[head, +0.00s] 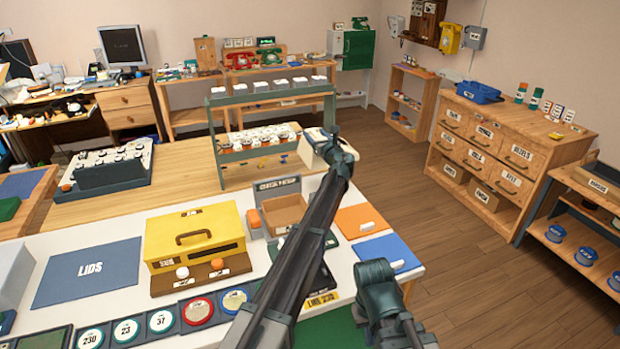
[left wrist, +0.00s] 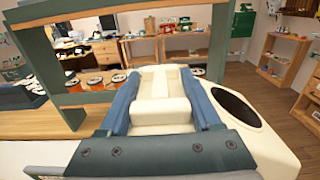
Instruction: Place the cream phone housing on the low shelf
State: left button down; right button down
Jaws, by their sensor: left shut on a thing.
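The cream phone housing (head: 311,152) is at the right end of the grey-green rack in the head view. My left gripper (head: 333,147) is shut on it. In the left wrist view, the cream phone housing (left wrist: 255,135) extends to the right of the fingers, with a dark round opening; its raised part is between the two blue-grey fingers of my left gripper (left wrist: 163,105). I cannot tell whether it touches a surface. The rack's lower shelf (head: 235,156) carries several round-topped parts. My right arm's end (head: 375,278) shows at the lower right; its fingers are not clear.
The rack's upper shelf (head: 268,97) holds several white pieces. A small wooden shelf unit (head: 405,100) stands on the floor behind. The white table carries a yellow box (head: 193,235), a cardboard bin (head: 284,213), and orange (head: 358,220) and blue (head: 386,252) mats.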

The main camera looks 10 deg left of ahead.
pick_arm(q)
notch_tip(320, 180, down, 10)
jog(key=b, duration=0.9)
jog(key=shift+f, duration=0.25)
jog(key=shift+f, duration=0.1)
notch_tip(320, 180, down, 4)
jog(key=b, duration=0.4)
jog(key=shift+f+b, duration=0.1)
jog(key=shift+b, duration=0.2)
jog(key=shift+f, duration=0.1)
jog(key=shift+f, duration=0.15)
jog(key=shift+c, duration=0.4)
grip_release()
jog(key=v, duration=1.2)
jog(key=shift+r, duration=0.25)
